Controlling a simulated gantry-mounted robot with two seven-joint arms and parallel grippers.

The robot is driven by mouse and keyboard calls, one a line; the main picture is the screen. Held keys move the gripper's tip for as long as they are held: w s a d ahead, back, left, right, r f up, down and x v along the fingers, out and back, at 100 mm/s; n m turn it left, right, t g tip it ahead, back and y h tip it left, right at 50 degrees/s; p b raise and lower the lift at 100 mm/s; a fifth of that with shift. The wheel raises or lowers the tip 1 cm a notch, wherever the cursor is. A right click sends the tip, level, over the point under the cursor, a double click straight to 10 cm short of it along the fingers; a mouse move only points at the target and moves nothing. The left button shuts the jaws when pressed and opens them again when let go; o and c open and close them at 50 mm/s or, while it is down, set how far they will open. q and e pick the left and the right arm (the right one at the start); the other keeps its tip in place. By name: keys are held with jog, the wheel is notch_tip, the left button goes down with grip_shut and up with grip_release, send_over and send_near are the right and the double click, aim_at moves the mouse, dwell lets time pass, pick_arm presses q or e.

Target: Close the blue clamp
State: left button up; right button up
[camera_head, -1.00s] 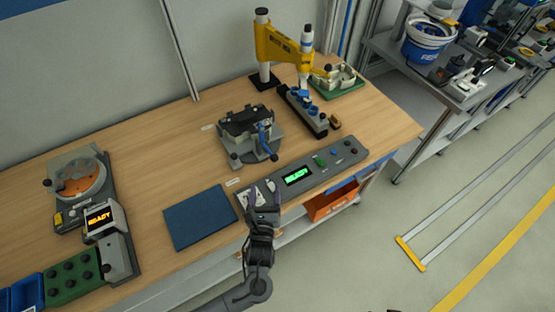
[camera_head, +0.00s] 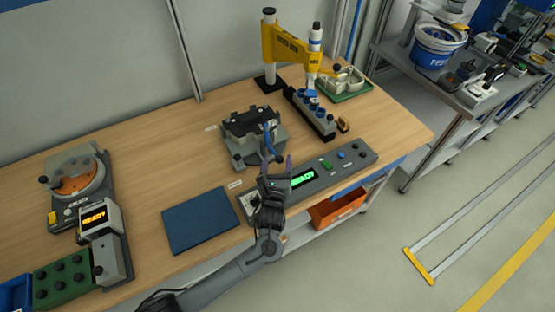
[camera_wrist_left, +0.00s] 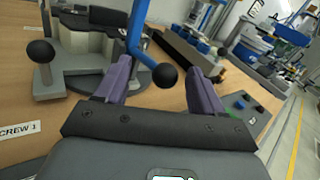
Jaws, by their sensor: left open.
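The blue clamp (camera_head: 270,138) is a bent blue lever on the grey fixture (camera_head: 243,158) in the middle of the table. In the left wrist view the lever (camera_wrist_left: 137,35) comes down from the top and ends in a black ball knob (camera_wrist_left: 164,76). My left gripper (camera_head: 275,164) is open just in front of the fixture. In the left wrist view its two purple fingers (camera_wrist_left: 157,84) stand on either side of the lever's lower end, with the knob between them. I cannot tell whether a finger touches it. My right gripper is not in view.
A control panel (camera_head: 332,168) with a green READY display lies right of the gripper. A blue mat (camera_head: 201,220) lies to the left. A yellow press (camera_head: 290,48) stands behind, with a dark block of blue parts (camera_head: 312,115) beneath.

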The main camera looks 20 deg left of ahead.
pick_arm(q)
jog(key=shift+x, duration=0.9)
grip_shut()
